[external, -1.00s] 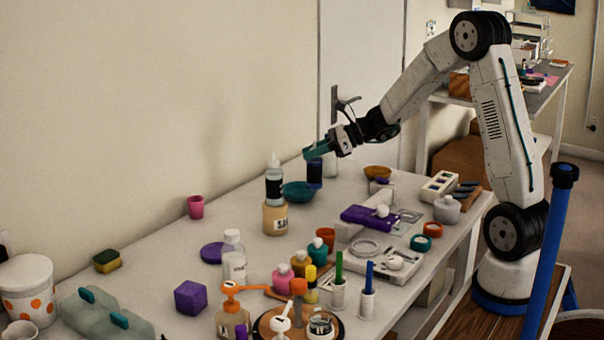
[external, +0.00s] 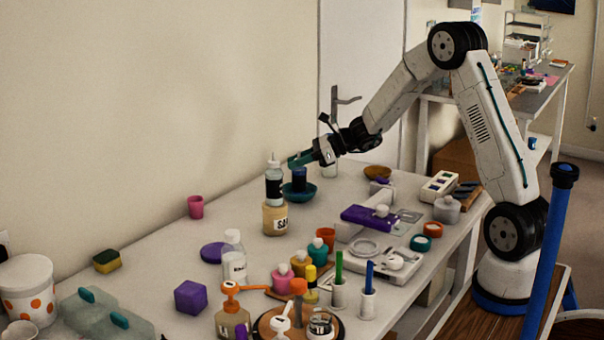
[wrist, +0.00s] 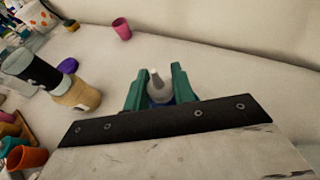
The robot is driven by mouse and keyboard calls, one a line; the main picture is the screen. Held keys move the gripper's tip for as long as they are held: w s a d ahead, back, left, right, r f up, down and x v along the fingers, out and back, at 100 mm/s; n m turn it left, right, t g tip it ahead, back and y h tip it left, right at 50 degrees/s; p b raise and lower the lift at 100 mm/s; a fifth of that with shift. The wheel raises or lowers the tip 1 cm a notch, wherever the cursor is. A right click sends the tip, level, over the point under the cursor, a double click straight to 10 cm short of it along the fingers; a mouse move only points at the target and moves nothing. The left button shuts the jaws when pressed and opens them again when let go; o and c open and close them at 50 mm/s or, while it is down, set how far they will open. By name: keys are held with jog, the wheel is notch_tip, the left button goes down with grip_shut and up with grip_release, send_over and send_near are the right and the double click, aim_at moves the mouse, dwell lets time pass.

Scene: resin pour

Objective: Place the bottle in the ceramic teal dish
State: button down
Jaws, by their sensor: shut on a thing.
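In the wrist view, the bottle's pale grey nozzle (wrist: 157,84) stands between the two fingertips (wrist: 156,88). The bottle hangs roughly upright over the teal dish (external: 306,196), and its lower end overlaps the dish's opening. I cannot tell whether it touches the dish floor. The dish is hidden in the wrist view.
A clear bottle with a black label (external: 274,188) and a tan jar (external: 275,218) stand close to the dish's left. An orange-brown bowl (external: 377,173) is to the right. Several bottles and pots crowd the table's front. The wall side near the pink cup (external: 195,207) is mostly clear.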

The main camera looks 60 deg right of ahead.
jog(key=c, duration=1.2)
grip_release()
jog(key=shift+o, duration=0.2)
